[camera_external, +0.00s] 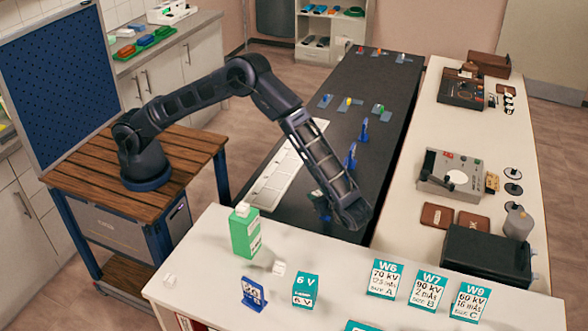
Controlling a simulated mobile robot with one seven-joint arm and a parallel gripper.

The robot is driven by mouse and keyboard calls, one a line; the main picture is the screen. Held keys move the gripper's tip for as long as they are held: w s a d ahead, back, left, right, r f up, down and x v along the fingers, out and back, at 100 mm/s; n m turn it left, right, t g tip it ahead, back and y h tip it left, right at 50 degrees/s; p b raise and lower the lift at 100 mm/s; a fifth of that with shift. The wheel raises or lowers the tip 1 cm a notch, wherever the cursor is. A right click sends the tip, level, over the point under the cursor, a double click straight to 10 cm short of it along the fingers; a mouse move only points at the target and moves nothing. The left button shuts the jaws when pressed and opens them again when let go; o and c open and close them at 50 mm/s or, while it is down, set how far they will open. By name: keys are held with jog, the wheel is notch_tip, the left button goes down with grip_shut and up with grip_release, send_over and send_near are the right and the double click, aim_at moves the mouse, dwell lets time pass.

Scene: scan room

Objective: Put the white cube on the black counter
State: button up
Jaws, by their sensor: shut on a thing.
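I cannot tell which is the white cube. The black counter (350,88) runs back from behind this table. My arm reaches over the counter's near end, its wrist low near the white table's back edge. My gripper (321,208) is partly hidden beside the wrist, over the counter's near end. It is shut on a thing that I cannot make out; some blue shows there.
Blue upright pieces (350,156) and small flat stands (348,104) are on the counter. A white tray (285,172) lies along its left side. The green bottle (245,232), a blue sign (254,294) and teal-topped cards (384,279) crowd the white table.

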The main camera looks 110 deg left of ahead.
jog(key=d+n+g+h, duration=0.1)
jog(key=n+h, duration=0.1)
jog(key=d+n+g+h, duration=0.1)
jog(key=d+n+h, duration=0.1)
jog(key=n+h, duration=0.1)
jog(key=d+n+h, duration=0.2)
jog(key=h, duration=0.1)
jog(key=shift+s+d+f+n+g, duration=0.1)
jog(key=shift+f+n+g, duration=0.2)
jog(key=shift+f+g, duration=0.1)
dwell(0.5)
jog(key=shift+d+r+n+h, duration=0.2)
jog(key=shift+d+n+h, duration=0.35)
jog(key=shift+h, duration=0.25)
